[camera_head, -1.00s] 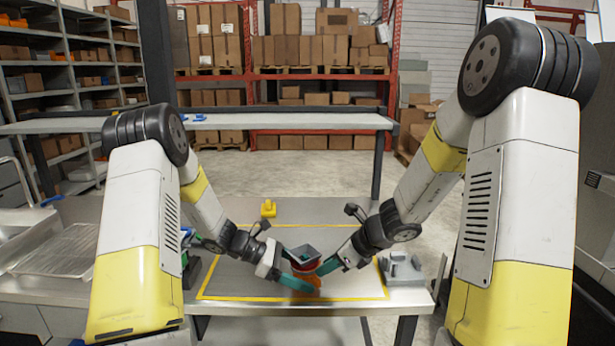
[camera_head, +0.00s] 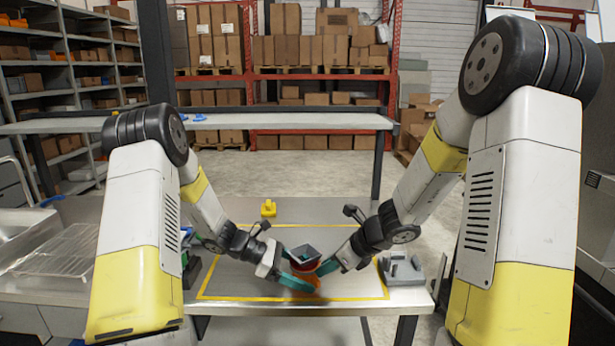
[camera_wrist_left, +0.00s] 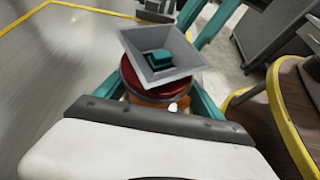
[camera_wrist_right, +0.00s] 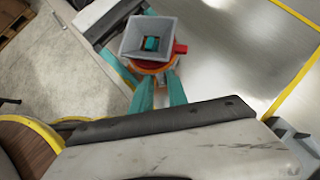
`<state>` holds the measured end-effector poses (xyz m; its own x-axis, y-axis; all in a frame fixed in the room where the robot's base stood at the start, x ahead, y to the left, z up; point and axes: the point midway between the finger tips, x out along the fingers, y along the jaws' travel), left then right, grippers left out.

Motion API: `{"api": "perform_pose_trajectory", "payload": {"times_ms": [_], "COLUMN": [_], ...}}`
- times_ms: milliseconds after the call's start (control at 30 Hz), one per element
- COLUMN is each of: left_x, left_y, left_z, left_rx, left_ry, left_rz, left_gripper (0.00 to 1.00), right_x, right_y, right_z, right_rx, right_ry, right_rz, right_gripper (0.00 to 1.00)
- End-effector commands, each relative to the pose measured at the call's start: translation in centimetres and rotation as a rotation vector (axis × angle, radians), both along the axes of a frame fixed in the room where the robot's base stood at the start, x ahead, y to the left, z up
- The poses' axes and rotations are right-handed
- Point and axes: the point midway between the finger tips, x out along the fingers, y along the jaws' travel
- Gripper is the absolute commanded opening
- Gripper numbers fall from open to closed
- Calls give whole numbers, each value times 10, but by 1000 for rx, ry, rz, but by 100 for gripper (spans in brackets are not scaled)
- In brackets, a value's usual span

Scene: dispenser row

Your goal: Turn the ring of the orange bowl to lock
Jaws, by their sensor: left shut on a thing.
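The orange bowl (camera_head: 312,284) stands on the table inside the yellow outline. A dark red ring (camera_wrist_left: 150,88) sits on it, below a grey square funnel (camera_head: 305,252) with a teal piece inside. A red tab (camera_wrist_right: 180,48) sticks out beside the funnel in the right wrist view. My left gripper (camera_head: 297,281) has its teal fingers on both sides of the bowl assembly and is shut on it, low down at the bowl. My right gripper (camera_head: 332,266) reaches in from the right with its teal fingertips at the assembly; its grip is partly hidden.
A yellow part (camera_head: 268,209) stands at the back of the table. A grey fixture (camera_head: 402,268) stands at the right edge. A raised shelf (camera_head: 285,121) spans behind. The outlined area (camera_head: 235,275) left of the bowl is clear.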

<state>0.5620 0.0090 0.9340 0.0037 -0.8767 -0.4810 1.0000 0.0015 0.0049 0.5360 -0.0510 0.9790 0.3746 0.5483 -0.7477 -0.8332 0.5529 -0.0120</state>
Motion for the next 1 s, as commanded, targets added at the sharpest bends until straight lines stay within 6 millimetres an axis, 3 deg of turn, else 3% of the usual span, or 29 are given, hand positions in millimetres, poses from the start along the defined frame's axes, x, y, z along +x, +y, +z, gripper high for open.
{"api": "perform_pose_trajectory", "payload": {"times_ms": [33,100,1000], "left_x": [-7,-7,-4], "left_y": [-6,-6,-5], "left_z": [-1,-1,0], "left_rx": [-8,-8,-6], "left_ry": [12,12,6], "left_rz": [-18,-18,-9], "left_gripper": [52,52,53], "right_x": [-10,-11,-14], "right_y": [7,8,14], "right_z": [-8,-8,-5], "right_rx": [-2,-1,7], "right_ry": [21,20,16], "right_rz": [19,21,19], "right_gripper": [31,31,31]}}
